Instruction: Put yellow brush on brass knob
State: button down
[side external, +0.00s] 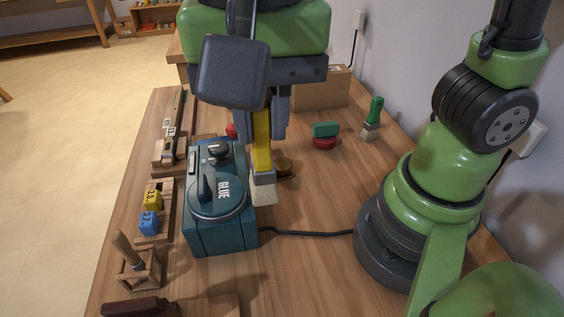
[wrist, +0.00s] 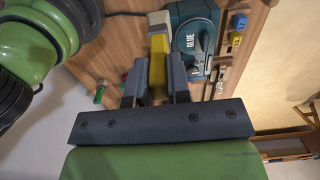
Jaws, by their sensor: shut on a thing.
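The yellow brush (side external: 262,157) has a yellow handle, a grey band and pale bristles that point down. My gripper (side external: 262,130) is shut on its handle and holds it upright, close to the right side of the teal glue pot. The yellow brush also shows between the fingers in the wrist view (wrist: 158,66). The brass knob (side external: 284,167) is on the table just behind and to the right of the brush, partly hidden by it. Whether the bristles touch the table I cannot tell.
The teal glue pot (side external: 217,205) stands left of the brush, its black cable (side external: 310,233) running right. A green-handled brush (side external: 373,118) and a green-and-red object (side external: 325,135) are behind right. Yellow (side external: 153,200) and blue (side external: 148,223) blocks sit left. Table right of the brush is clear.

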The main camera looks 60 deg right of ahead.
jog(key=w+d+m, duration=0.5)
jog(key=d, duration=0.5)
jog(key=w+d+m, duration=0.4)
jog(key=w+d, duration=0.1)
jog(key=d, duration=0.4)
notch_tip(320, 180, down, 15)
jog(key=shift+w+f, duration=0.1)
jog(key=shift+f, duration=0.1)
jog(key=c, duration=1.1)
grip_release()
jog(key=shift+r, duration=0.1)
